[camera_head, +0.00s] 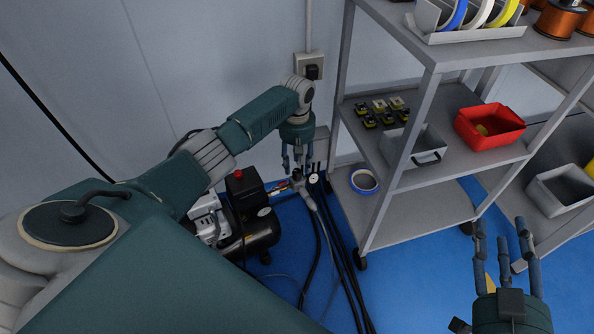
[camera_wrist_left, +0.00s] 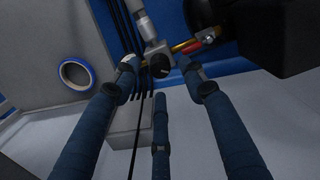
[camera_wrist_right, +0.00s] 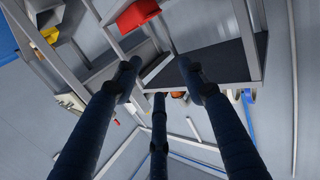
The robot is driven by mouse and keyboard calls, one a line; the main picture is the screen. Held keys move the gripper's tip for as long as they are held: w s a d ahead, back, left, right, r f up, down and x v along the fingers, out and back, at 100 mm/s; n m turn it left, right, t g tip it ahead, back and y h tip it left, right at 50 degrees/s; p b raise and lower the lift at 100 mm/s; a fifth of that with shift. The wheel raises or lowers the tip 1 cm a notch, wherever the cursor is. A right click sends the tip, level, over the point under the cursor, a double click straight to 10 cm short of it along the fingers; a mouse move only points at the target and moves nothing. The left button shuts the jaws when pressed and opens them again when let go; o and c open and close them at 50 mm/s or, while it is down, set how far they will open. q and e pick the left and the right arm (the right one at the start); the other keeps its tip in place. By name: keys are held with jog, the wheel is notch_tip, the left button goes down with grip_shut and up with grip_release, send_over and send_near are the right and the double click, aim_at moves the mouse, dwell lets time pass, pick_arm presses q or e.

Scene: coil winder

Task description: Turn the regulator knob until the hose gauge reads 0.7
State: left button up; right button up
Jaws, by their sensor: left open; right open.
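The hose gauge (camera_head: 313,178) is a small white dial at the hose fittings beside the compressor; its reading is too small to make out. In the left wrist view, the black regulator knob (camera_wrist_left: 160,68) sits on a grey fitting between and beyond my fingertips. My left gripper (camera_head: 299,162) is open, pointing down just above the fittings. Its fingers surround the knob in the picture; I cannot tell whether they touch it. The knob is hard to pick out in the head view. My right gripper (camera_head: 505,245) is open and empty at the lower right, away from the fittings.
A black compressor (camera_head: 262,230) stands left of the fittings. Black hoses (camera_head: 345,265) run over the blue floor. A grey shelf rack (camera_head: 380,215) stands close on the right, with a blue tape roll (camera_head: 364,181) on its bottom shelf and a red bin (camera_head: 490,128) above.

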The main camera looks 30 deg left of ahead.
aim_at(297, 171)
pick_arm(q)
notch_tip(297, 171, down, 3)
jog(key=shift+b, duration=0.6)
pick_arm(e)
notch_tip(297, 171, up, 8)
jog(key=a+t+y, duration=0.1)
jog(key=t, duration=0.2)
jog(key=shift+s+t, duration=0.15)
jog(key=shift+t, duration=0.25)
pick_arm(q)
jog(key=shift+c, duration=0.5)
pick_arm(e)
jog(key=shift+f, duration=0.1)
pick_arm(q)
grip_shut()
